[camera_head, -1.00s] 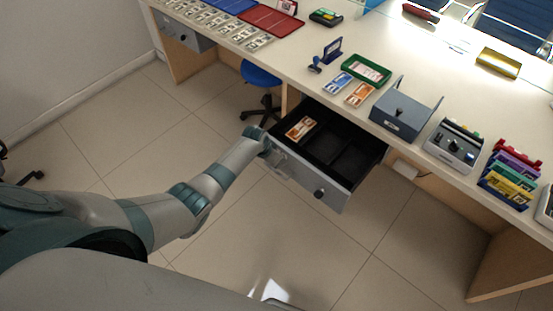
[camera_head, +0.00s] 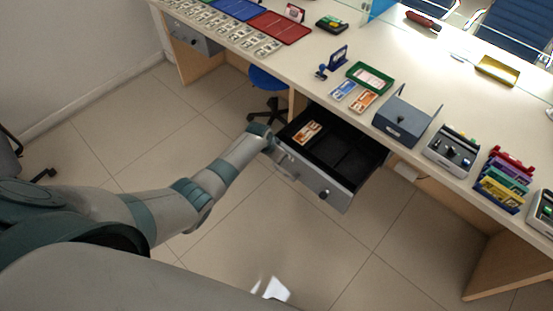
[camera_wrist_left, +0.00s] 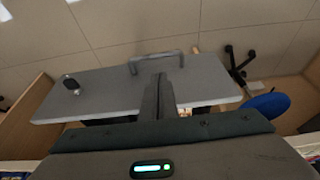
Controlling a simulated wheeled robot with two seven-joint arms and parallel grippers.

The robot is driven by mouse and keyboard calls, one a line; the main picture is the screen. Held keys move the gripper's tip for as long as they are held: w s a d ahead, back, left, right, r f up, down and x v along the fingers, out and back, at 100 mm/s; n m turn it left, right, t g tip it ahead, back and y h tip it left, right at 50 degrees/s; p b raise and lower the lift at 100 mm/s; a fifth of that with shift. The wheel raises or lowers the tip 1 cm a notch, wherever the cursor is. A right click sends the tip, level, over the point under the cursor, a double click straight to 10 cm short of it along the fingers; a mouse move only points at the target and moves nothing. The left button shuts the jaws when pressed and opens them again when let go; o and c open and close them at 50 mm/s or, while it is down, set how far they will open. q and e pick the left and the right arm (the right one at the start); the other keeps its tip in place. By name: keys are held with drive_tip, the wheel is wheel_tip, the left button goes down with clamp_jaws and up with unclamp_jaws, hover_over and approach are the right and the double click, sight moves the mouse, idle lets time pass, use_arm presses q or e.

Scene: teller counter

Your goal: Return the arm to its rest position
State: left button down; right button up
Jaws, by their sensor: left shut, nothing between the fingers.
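My left arm reaches in from the left in the head view, its wrist at the left end of the open drawer's grey front (camera_head: 312,178). In the left wrist view my left gripper (camera_wrist_left: 160,82) is shut and empty. Its fingers point at the bar handle (camera_wrist_left: 157,58) on the grey drawer front (camera_wrist_left: 100,85); whether they touch it I cannot tell. The fingertips are hidden in the head view. The black drawer holds an orange banknote bundle (camera_head: 306,132) in its left compartment. My right gripper is not in view.
The counter (camera_head: 300,62) above the drawer carries a grey box (camera_head: 404,120), a green tray (camera_head: 370,78), note bundles and machines. A blue stool (camera_head: 266,80) stands behind the wrist. Open tiled floor lies in front of the drawer.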

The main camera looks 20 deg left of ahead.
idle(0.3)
use_arm(q)
drive_tip(key=s+a+f+n+g+y+b, duration=0.1)
drive_tip(key=s+f+b, duration=0.7)
drive_tip(key=s+f, duration=2.15)
drive_tip(key=s+d+f+g+b, duration=0.1)
drive_tip(key=s+f+b, duration=0.2)
drive_tip(key=s, duration=1.2)
drive_tip(key=s+f+b, duration=0.3)
drive_tip(key=s+f, duration=0.7)
drive_tip(key=s, duration=0.6)
drive_tip(key=shift+d+f+n+g+b, duration=0.25)
drive_tip(key=shift+d+n+g+b, duration=0.05)
drive_tip(key=shift+d+g+b, duration=0.1)
